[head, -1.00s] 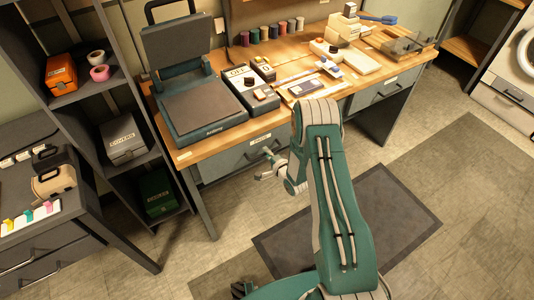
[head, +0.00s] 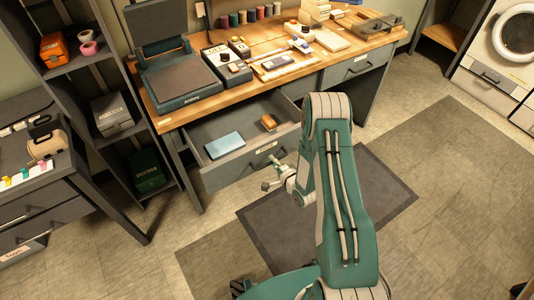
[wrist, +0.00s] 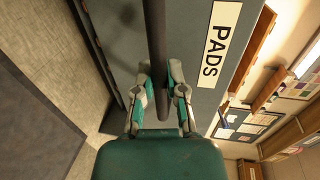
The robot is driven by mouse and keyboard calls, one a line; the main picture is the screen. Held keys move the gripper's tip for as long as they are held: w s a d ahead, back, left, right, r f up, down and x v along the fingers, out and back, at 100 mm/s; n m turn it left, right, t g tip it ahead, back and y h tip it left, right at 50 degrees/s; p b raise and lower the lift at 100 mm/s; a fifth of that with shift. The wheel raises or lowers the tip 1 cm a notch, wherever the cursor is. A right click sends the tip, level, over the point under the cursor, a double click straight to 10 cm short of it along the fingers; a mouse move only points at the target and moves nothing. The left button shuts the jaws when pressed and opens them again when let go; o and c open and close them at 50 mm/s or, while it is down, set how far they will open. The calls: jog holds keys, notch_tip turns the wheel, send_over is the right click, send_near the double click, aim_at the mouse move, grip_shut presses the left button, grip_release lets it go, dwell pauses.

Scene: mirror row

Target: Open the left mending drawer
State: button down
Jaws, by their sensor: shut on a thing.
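The left drawer (head: 228,178) under the wooden bench is pulled well out, and its inside shows. A blue flat box (head: 224,145) and a small orange-brown block (head: 268,122) lie in it. In the wrist view its grey front (wrist: 122,40) bears a white label reading "PADS" (wrist: 220,45). My gripper (head: 273,182) is at the drawer's front. In the wrist view my gripper (wrist: 164,88) has its two fingers closed on either side of the dark bar handle (wrist: 155,30). The exact finger contact is partly hidden in the head view.
On the bench (head: 165,119) stand a dark press (head: 178,85), small boxes and thread spools. The right drawer (head: 358,68) is closed. Dark shelves (head: 75,68) stand left of the bench.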

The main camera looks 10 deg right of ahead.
jog(key=f+v, duration=0.1)
jog(key=v, duration=0.6)
jog(key=shift+s+f, duration=0.3)
jog(key=shift+f, duration=0.15)
jog(key=c, duration=0.7)
grip_release()
jog(key=shift+w+d, duration=0.1)
jog(key=shift+w, duration=0.05)
jog(key=shift+r, duration=0.1)
jog(key=v, duration=1.2)
jog(key=shift+w, duration=0.15)
